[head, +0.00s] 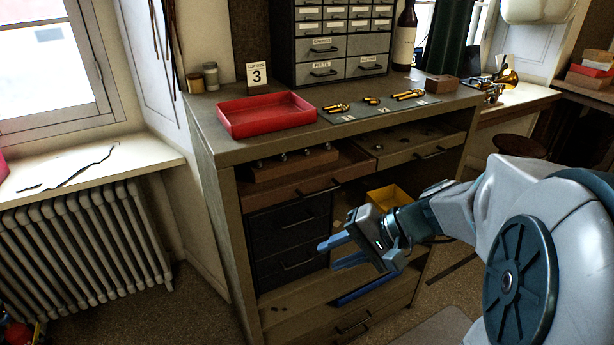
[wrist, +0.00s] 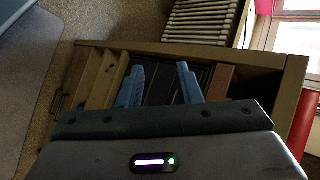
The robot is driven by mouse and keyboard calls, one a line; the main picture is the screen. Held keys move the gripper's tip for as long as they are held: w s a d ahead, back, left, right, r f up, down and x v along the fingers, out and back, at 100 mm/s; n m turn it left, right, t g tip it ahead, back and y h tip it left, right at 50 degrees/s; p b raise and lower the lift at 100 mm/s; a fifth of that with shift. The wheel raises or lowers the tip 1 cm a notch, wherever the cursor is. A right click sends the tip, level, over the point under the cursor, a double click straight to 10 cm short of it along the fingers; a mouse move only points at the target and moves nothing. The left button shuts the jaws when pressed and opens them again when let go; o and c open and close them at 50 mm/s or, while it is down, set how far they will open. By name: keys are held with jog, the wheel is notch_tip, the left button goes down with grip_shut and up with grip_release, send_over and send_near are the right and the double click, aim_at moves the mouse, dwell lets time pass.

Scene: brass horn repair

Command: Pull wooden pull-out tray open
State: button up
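A brown wooden pull-out tray (head: 290,188) sits at the upper left of the workbench, under its top. It has a dark bar handle (head: 322,190) and holds a wooden block with small knobs. A brown wooden front also shows in the wrist view (wrist: 221,82). A second wooden tray (head: 400,155) with a dark handle is to its right. I cannot tell from these frames how far either tray is out. My gripper (head: 328,257) is open and empty, with its blue fingers apart. It is below the brown tray, in front of dark drawers, apart from the handle.
Dark drawers (head: 290,226) are below the brown tray, with a pale wooden shelf or drawer (head: 300,292) lower down. A yellow bin (head: 386,196) sits behind my wrist. A red tray (head: 265,113) rests on the bench top. A radiator (head: 85,245) stands left; floor between is clear.

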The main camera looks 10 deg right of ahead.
jog(key=w+d+m+t+y+b, duration=0.2)
jog(key=w+d+t, duration=0.2)
jog(key=w+d, duration=0.1)
jog(key=m+t, duration=0.3)
jog(key=t, duration=0.1)
send_near(325, 193)
jog(key=shift+h, duration=0.4)
jog(key=x, duration=0.4)
jog(key=p+x, duration=0.1)
jog(key=x, duration=0.4)
jog(key=shift+a+r, duration=0.25)
jog(key=shift+s, duration=0.1)
grip_shut()
